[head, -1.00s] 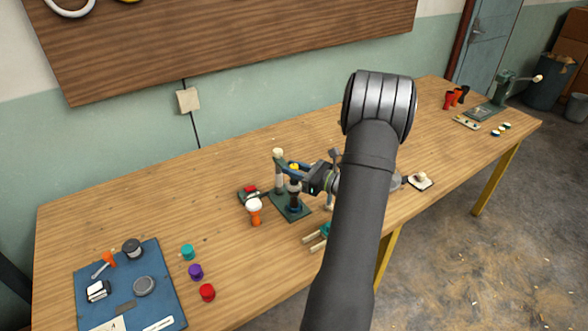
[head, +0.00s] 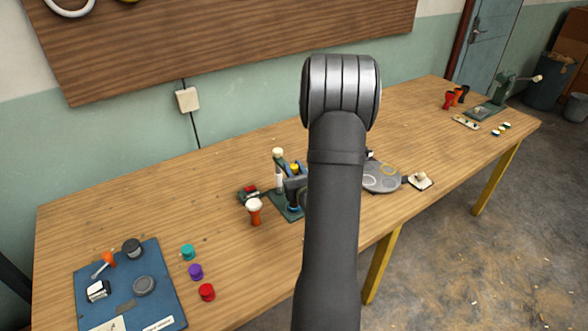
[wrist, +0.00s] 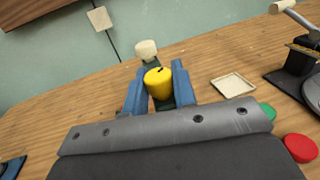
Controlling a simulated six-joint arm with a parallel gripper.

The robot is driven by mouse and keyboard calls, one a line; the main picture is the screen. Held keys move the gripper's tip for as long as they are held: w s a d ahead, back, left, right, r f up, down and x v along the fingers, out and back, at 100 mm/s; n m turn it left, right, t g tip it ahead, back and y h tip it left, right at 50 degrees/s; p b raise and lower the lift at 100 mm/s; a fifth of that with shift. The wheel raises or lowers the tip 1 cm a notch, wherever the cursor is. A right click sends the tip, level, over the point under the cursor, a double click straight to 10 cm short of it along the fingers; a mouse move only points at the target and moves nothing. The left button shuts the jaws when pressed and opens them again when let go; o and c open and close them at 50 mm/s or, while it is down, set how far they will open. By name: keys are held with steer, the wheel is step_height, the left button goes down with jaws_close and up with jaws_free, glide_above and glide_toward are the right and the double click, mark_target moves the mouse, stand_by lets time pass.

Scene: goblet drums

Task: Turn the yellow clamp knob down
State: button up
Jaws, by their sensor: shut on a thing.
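The yellow clamp knob (wrist: 158,84) sits between the two blue fingers of my gripper (wrist: 159,88) in the wrist view, and the fingers are shut on its sides. The knob's top also shows in the head view (head: 294,167), on a small green clamp stand (head: 289,212). A cream-topped post (wrist: 146,50) of the stand rises just behind the knob. In the head view my arm hides much of the gripper and the right side of the stand.
An orange-and-white goblet drum (head: 254,211) stands just left of the stand. A grey round disc (head: 380,178) lies to its right. Teal (head: 188,252), purple (head: 196,271) and red (head: 207,292) caps lie near a blue mat (head: 165,280).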

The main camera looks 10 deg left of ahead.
stand_by(0.4)
steer(key=o, duration=1)
steer(key=shift+c, duration=0.2)
steer(key=v, duration=1.7)
steer(key=shift+s, duration=0.3)
